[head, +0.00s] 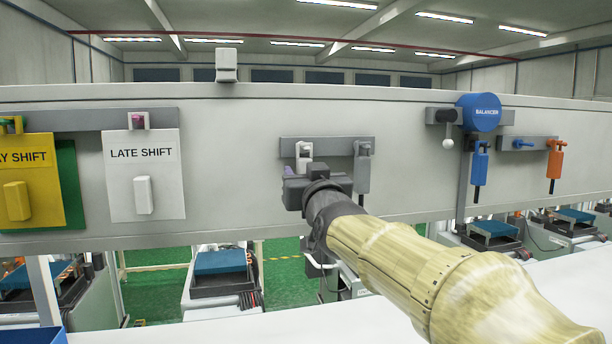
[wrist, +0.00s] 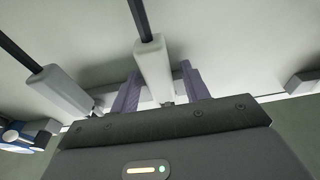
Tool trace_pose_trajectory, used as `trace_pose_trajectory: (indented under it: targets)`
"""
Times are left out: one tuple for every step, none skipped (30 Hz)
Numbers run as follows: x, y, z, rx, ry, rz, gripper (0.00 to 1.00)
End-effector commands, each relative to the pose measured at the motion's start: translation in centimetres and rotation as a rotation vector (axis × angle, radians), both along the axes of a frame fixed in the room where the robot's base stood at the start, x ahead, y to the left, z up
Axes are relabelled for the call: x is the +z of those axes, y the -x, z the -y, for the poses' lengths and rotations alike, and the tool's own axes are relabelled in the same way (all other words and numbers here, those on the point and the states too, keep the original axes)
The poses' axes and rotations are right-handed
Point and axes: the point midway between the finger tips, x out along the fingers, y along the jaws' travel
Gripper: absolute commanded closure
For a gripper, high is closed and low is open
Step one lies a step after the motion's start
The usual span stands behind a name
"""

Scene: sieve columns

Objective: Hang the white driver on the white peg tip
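The white driver (wrist: 153,68) has a pale body and a black shaft. In the wrist view it stands between the two purple fingers of my gripper (wrist: 158,85). A gap shows beside its body on the right, so the gripper looks open around it. In the head view my gripper (head: 296,178) is at the short middle rail, and the arm hides most of the driver. A white part (head: 303,150) shows above it at the rail; whether it is the driver's top or a peg, I cannot tell. A white ball end (head: 447,143) hangs under the bracket left of the balancer.
A grey driver (head: 363,172) hangs close on the right of my gripper. The blue balancer (head: 483,112), a blue driver (head: 480,160) and an orange driver (head: 555,160) are farther right. A LATE SHIFT board (head: 150,175) hangs left. Bare panel lies between board and rail.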

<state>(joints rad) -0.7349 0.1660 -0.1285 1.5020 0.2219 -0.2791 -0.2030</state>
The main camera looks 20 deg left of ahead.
Motion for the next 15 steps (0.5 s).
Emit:
trace_pose_trajectory:
  targets:
    - [0.0, 0.0, 0.0, 0.000, 0.000, 0.000, 0.50]
    - [0.0, 0.0, 0.0, 0.000, 0.000, 0.000, 0.50]
    - [0.0, 0.0, 0.0, 0.000, 0.000, 0.000, 0.50]
    - [0.0, 0.0, 0.0, 0.000, 0.000, 0.000, 0.50]
    - [0.0, 0.0, 0.0, 0.000, 0.000, 0.000, 0.50]
    - [0.0, 0.0, 0.0, 0.000, 0.000, 0.000, 0.50]
    - [0.0, 0.0, 0.0, 0.000, 0.001, -0.001, 0.50]
    - [-0.1, 0.0, 0.0, 0.000, 0.001, -0.001, 0.50]
    - [-0.1, 0.0, 0.0, 0.000, 0.001, -0.001, 0.50]
    - [-0.1, 0.1, 0.1, 0.000, 0.001, -0.001, 0.50]
    - [-0.1, 0.2, 0.1, 0.000, 0.000, -0.001, 0.50]
    - [-0.2, 0.4, 0.2, 0.000, -0.001, -0.001, 0.50]
    - [-0.3, 0.5, 0.3, 0.000, -0.002, -0.001, 0.50]
    - [-0.3, 0.8, 0.5, 0.000, -0.002, 0.000, 0.50]
    - [-0.5, 1.1, 0.7, 0.000, -0.001, 0.000, 0.50]
